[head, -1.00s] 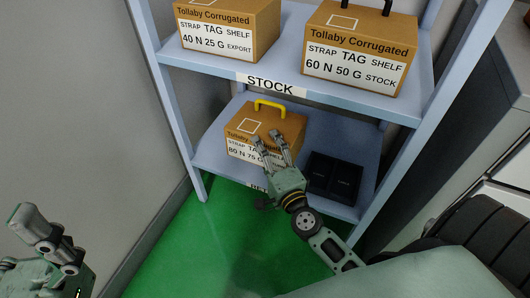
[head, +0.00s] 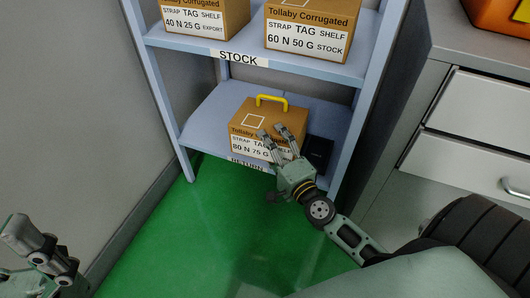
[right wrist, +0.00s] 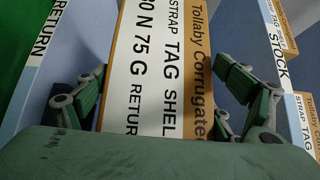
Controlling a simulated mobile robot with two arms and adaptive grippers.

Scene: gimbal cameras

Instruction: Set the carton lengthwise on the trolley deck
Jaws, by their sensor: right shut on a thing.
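The brown carton (head: 270,112) with a yellow top handle and a white label reading 80 N 75 G is at the lower shelf, upright. I cannot tell whether it still touches the board. My right gripper (head: 277,137) is at its front face, shut on it. In the right wrist view the carton's label (right wrist: 150,75) lies between the two fingers (right wrist: 165,95), one towards its bottom edge and one towards its top. My left gripper (head: 30,255) is at the lower left, away from everything; its opening is unclear. No trolley deck is in view.
The upper shelf, labelled STOCK (head: 240,58), holds two cartons, marked 40 N (head: 203,20) and 60 N (head: 308,35). A black item (head: 318,152) is just right of the held carton. A drawer cabinet (head: 470,120) with an orange object (head: 503,14) stands right. Green floor (head: 190,240) is clear in front.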

